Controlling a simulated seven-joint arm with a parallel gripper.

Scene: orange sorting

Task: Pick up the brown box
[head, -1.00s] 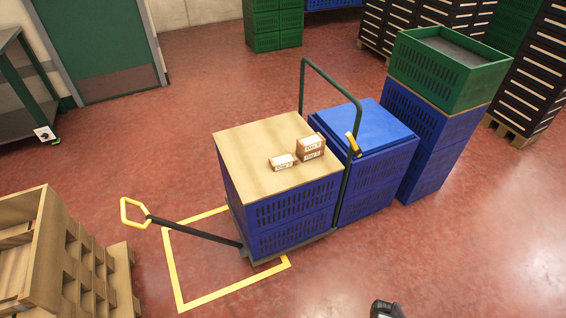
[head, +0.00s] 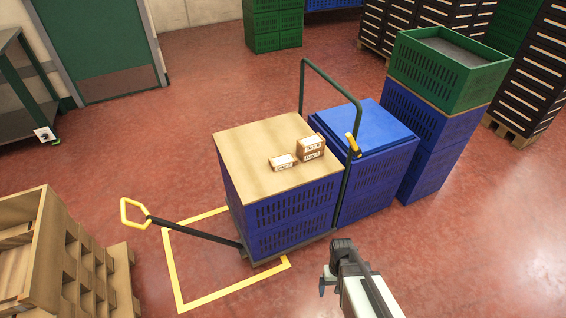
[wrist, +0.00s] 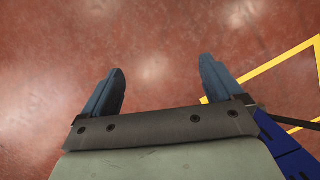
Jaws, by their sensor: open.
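Small brown boxes with white labels stand on the wooden top (head: 250,150) of a blue crate stack on a cart. One box (head: 283,163) lies singly near the middle of the top. To its right, near the right edge, is a stack of what looks like two boxes (head: 311,149). I cannot tell which one the task means. My gripper (wrist: 162,80) is open and empty over the red floor. In the head view my arm's end is in front of the cart, below and right of the boxes, clear of them. No box shows in the wrist view.
The cart has a tall green handle (head: 330,78) at its right and a yellow-ended pull bar (head: 190,228) at its left. A lidded blue crate (head: 365,135) stands just beyond. A wooden crate (head: 45,250) is at lower left. The floor in front is free.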

